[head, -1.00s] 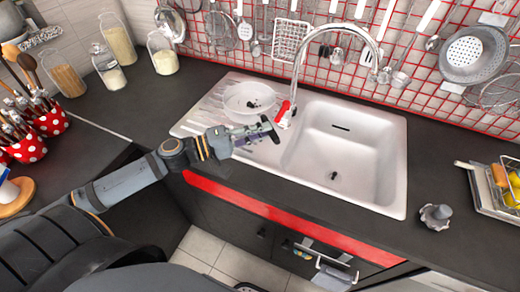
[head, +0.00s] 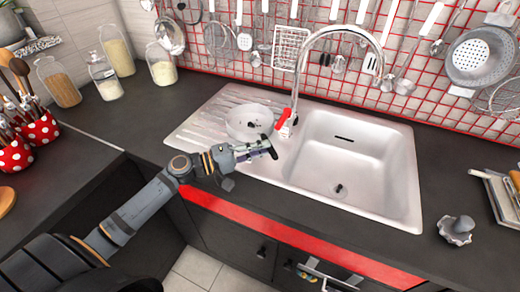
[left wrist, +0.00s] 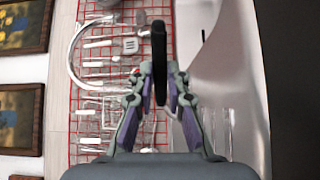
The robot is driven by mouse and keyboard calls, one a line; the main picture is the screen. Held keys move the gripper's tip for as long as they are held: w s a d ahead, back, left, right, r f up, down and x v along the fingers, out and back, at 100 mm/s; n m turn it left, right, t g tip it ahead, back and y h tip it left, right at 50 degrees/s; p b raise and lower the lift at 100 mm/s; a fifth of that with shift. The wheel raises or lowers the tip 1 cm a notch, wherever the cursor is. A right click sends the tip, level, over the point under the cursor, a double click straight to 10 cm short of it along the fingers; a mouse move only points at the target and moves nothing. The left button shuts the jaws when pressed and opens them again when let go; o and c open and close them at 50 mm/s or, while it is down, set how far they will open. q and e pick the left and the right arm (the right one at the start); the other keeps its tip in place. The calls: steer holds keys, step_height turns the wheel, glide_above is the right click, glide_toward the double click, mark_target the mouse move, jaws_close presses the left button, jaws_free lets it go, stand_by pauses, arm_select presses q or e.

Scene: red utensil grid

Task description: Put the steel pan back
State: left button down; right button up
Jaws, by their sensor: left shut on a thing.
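My left gripper (head: 262,150) is shut on a black handle-like thing (head: 270,147), above the front left part of the sink. In the left wrist view the black thing (left wrist: 159,50) stands upright between my fingertips (left wrist: 160,85). I cannot tell from these frames whether it is the steel pan's handle, and no pan body shows clearly with it. The red grid (head: 350,80) on the back wall carries several hanging utensils. A large grey perforated strainer (head: 480,58) hangs at its right. My right gripper is out of view.
The white sink (head: 405,175) has a small round bowl and a large empty basin. The faucet (head: 345,32) arches over it. Glass jars (head: 117,50) and red polka-dot pots (head: 40,128) stand at the left. A grey citrus-press-like thing (head: 456,230) stands right of the sink.

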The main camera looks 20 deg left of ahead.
arm_select(q)
steer(key=shift+r, duration=0.1)
steer(key=c, duration=1.3)
jaws_free()
steer(key=shift+c, duration=0.2)
